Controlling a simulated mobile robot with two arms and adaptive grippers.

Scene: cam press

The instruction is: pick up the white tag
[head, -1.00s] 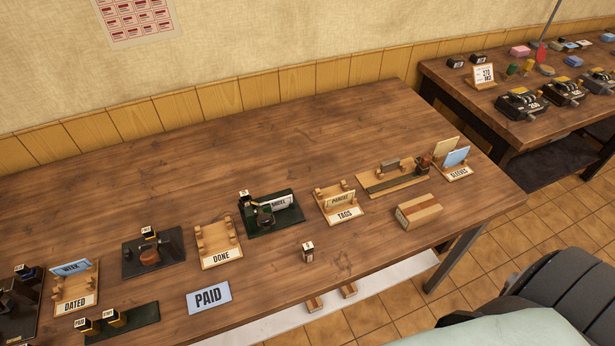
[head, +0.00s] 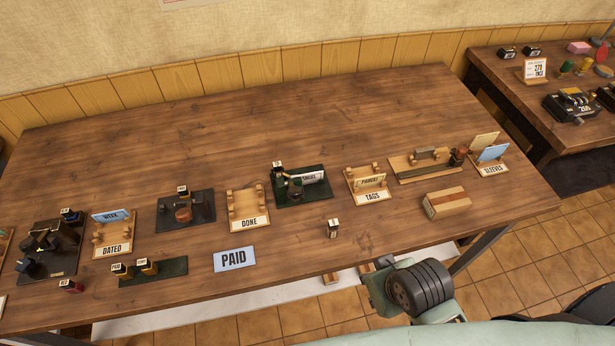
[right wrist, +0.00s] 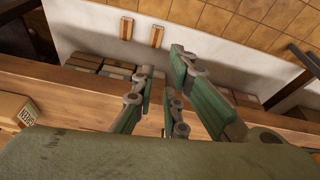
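The white tag cannot be made out in that view. My left gripper is not in view.
A small stamp block (head: 333,229) and a blue PAID card (head: 234,259) are near the front edge. A cardboard box (head: 446,203) is at the right. The DONE rack (head: 247,205) is empty. The back of the table is clear.

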